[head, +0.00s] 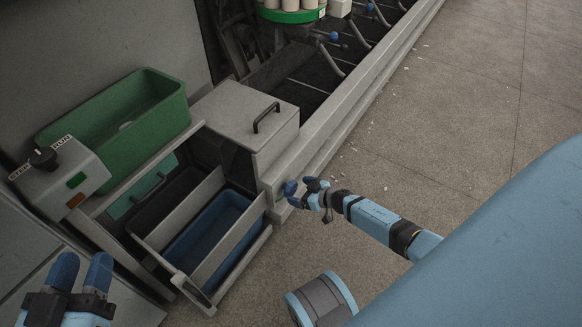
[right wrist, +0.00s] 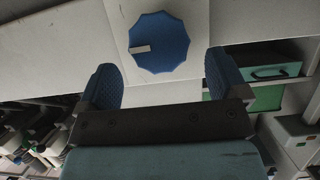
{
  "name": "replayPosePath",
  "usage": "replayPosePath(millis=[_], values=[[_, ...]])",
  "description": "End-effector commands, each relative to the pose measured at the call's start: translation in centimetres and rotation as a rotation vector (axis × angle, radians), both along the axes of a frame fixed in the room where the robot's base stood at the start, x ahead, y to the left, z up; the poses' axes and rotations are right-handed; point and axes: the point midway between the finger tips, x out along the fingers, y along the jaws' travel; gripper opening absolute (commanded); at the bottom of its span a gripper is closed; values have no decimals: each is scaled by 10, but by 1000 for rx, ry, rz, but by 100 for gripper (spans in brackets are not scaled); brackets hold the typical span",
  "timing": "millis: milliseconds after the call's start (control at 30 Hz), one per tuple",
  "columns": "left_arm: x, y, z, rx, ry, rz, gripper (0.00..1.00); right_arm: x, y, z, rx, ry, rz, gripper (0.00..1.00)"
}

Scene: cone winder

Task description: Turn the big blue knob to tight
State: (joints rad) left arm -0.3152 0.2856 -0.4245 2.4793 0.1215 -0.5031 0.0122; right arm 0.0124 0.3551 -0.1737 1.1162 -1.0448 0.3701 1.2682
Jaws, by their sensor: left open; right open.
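The big blue knob (right wrist: 160,45) shows in the right wrist view. It is a scalloped dial on a pale panel, with a white pointer mark toward its left edge. My right gripper (right wrist: 163,75) is open. Its two blue fingers are spread wider than the knob, and the knob appears ahead between them, not gripped. In the head view my right gripper (head: 303,188) is at the low front corner of the machine, where I cannot make out the knob clearly. No tight label is readable. My left gripper (head: 83,268) is open and empty at lower left.
A green bin (head: 118,118) stands beside a grey lidded box (head: 243,115) with a black handle. A blue tray (head: 212,232) lies below. A STOP/RUN switch box (head: 62,175) is at left.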

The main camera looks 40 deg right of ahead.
Motion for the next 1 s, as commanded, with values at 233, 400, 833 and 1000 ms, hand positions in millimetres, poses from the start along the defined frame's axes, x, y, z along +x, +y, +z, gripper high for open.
replayPosePath(millis=[233,400,833,1000], values=[[9,6,-1,68,-117,5,43,31,13,-17,0,0,0,92],[11,7,1,84,-144,9,43,38,15,-17,0,0,0,92],[11,7,6,81,-157,8,43,38,15,-17,0,0,0,50],[10,7,5,82,-151,7,43,38,15,-17,2,1,0,44]])
